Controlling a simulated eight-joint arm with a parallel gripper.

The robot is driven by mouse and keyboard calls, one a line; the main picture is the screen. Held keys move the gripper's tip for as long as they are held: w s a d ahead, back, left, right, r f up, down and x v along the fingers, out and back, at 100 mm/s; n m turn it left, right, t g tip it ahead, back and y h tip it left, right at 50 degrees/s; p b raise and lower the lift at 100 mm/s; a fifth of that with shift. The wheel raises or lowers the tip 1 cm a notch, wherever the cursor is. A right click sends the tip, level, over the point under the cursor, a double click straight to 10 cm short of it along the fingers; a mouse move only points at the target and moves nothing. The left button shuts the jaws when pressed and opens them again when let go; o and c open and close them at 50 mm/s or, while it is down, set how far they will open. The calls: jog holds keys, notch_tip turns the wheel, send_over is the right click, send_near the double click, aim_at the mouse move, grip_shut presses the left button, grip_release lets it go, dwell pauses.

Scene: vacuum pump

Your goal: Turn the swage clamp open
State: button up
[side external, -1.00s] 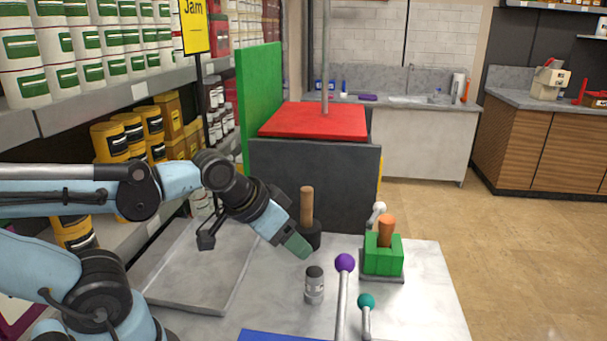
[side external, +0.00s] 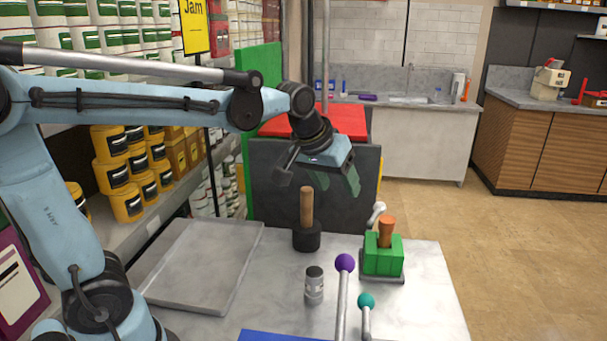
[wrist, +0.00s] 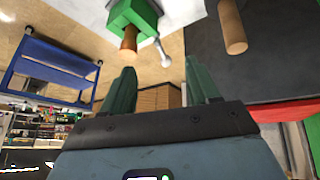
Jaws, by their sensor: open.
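A green block (side external: 383,262) with an orange-brown peg (side external: 386,231) upright in its top sits on a dark base at the table's right. A short white lever with a rounded end (side external: 377,211) sticks up behind it. I cannot tell for certain which part is the swage clamp. The green block (wrist: 128,14), peg (wrist: 128,42) and white lever (wrist: 162,50) also show at the top of the wrist view. My gripper (side external: 338,182) is open and empty, raised behind and above the block, touching nothing. Its two green fingers (wrist: 158,88) are spread in the wrist view.
A wooden handle in a black holder (side external: 307,238) stands left of the block. A small grey-black cylinder (side external: 314,286), a purple-ball lever (side external: 345,263) and a teal-ball lever (side external: 366,301) are in front. A shallow grey tray (side external: 243,232) lies left. A dark box with a red top (side external: 345,120) stands behind.

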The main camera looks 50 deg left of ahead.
aim_at(379, 204)
jog(key=w+a+f+n+g, duration=0.1)
jog(key=w+n, duration=0.1)
jog(key=w, duration=0.5)
jog(key=w+a+f+n, duration=0.1)
jog(key=w+a+n, duration=0.1)
jog(key=w, duration=0.4)
jog(key=x, duration=1.2)
jog(key=shift+w+a+f, duration=0.1)
jog(key=shift+w+f, duration=0.05)
jog(key=shift+f, duration=0.1)
grip_shut()
